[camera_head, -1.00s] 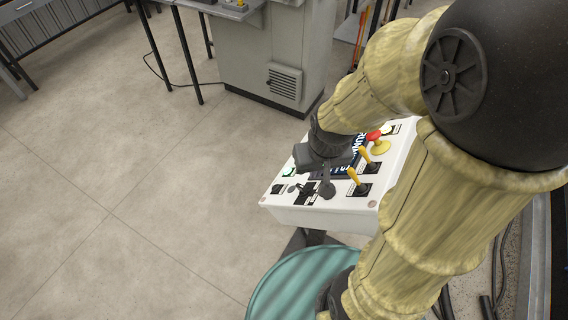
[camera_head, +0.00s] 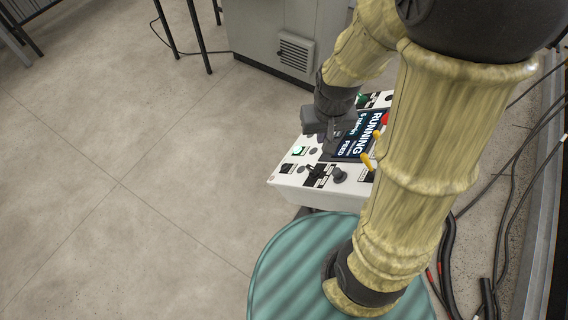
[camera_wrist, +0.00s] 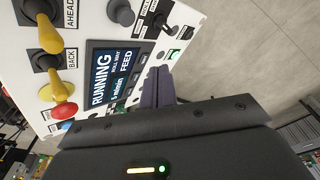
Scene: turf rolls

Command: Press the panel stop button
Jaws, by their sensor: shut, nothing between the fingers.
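The white control panel (camera_head: 284,181) is below my arm. Its dark display (camera_head: 352,143) reads "RUNNING", "5 m/min" and "FEED". A lit green button (camera_head: 298,150) is near the panel's left end and shows in the wrist view (camera_wrist: 174,54). My gripper (camera_head: 330,145) is shut and empty. Its dark fingers (camera_wrist: 158,86) are over the panel beside the display; contact cannot be told. No stop label is readable.
Yellow levers (camera_wrist: 50,38) marked "AHEAD" and "BACK" and a black knob (camera_wrist: 121,12) stand up from the panel. A grey cabinet (camera_head: 262,28) stands behind. Cables (camera_head: 450,250) lie on the floor at right. The floor (camera_head: 120,190) at left is clear.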

